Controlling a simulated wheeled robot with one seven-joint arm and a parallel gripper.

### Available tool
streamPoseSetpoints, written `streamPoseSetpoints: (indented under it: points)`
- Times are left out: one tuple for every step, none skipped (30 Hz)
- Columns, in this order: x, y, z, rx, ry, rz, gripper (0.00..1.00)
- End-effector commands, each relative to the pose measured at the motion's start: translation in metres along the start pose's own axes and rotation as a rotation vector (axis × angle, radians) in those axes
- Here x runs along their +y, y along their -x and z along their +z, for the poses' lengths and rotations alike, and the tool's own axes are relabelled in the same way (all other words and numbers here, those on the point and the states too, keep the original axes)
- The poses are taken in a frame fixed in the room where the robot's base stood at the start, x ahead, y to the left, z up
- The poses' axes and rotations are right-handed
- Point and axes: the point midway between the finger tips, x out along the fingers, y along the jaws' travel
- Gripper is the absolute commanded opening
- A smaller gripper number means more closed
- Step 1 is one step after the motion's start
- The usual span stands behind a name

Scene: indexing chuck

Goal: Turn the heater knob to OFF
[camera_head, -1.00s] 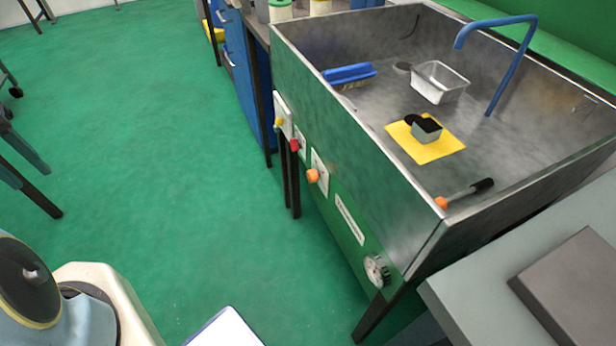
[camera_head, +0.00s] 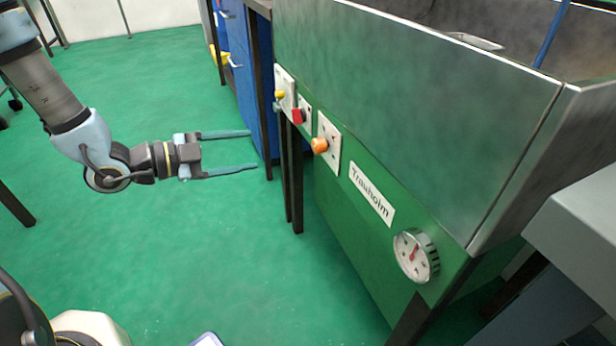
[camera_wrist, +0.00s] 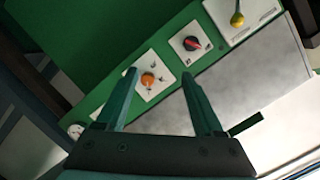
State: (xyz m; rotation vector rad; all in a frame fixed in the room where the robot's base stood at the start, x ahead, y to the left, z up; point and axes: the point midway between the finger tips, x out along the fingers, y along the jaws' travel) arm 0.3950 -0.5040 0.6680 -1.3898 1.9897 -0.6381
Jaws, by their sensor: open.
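The front panel has an orange knob (camera_head: 319,145) on a white plate, a red knob (camera_head: 298,116) and a yellow knob (camera_head: 279,94). In the wrist view are the orange knob (camera_wrist: 148,79), the red knob (camera_wrist: 192,43) and the yellow knob (camera_wrist: 237,18). The plate markings are too small to read, so I cannot tell which is the heater knob. My gripper (camera_head: 253,150) is open and empty, left of the panel and apart from it. In the wrist view, the orange knob appears between my gripper's fingers (camera_wrist: 158,73), beyond their tips.
A round dial gauge (camera_head: 416,255) and a Trauholm label (camera_head: 371,194) are on the same green panel. The metal basin (camera_head: 420,100) rises above it. A blue cabinet (camera_head: 243,75) stands behind. A grey surface (camera_head: 580,225) is at right. Green floor (camera_head: 190,260) lies open at left.

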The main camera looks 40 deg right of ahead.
Motion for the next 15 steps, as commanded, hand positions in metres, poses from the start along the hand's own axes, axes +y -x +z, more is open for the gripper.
streamPoseSetpoints:
  points:
    - [0.017, -0.010, -0.004, 0.091, -0.025, -0.010, 0.69]
    - [0.020, -0.013, -0.011, 0.137, -0.040, -0.018, 0.69]
    - [0.024, -0.015, -0.019, 0.185, -0.055, -0.026, 0.69]
    - [0.026, -0.016, -0.023, 0.214, -0.065, -0.032, 0.69]
    - [0.027, -0.017, -0.027, 0.235, -0.071, -0.036, 0.69]
    - [0.028, -0.017, -0.031, 0.257, -0.077, -0.041, 0.69]
    - [0.028, -0.018, -0.033, 0.266, -0.081, -0.043, 0.69]
    - [0.028, -0.020, -0.035, 0.272, -0.083, -0.044, 0.69]
    - [0.027, -0.023, -0.037, 0.275, -0.084, -0.045, 0.69]
    - [0.026, -0.025, -0.038, 0.276, -0.084, -0.045, 0.69]
    - [0.026, -0.029, -0.039, 0.275, -0.084, -0.045, 0.69]
    - [0.026, -0.035, -0.041, 0.276, -0.084, -0.044, 0.69]
    - [0.026, -0.039, -0.042, 0.275, -0.084, -0.044, 0.69]
    - [0.026, -0.044, -0.043, 0.274, -0.083, -0.044, 0.69]
    - [0.026, -0.052, -0.045, 0.274, -0.083, -0.043, 0.69]
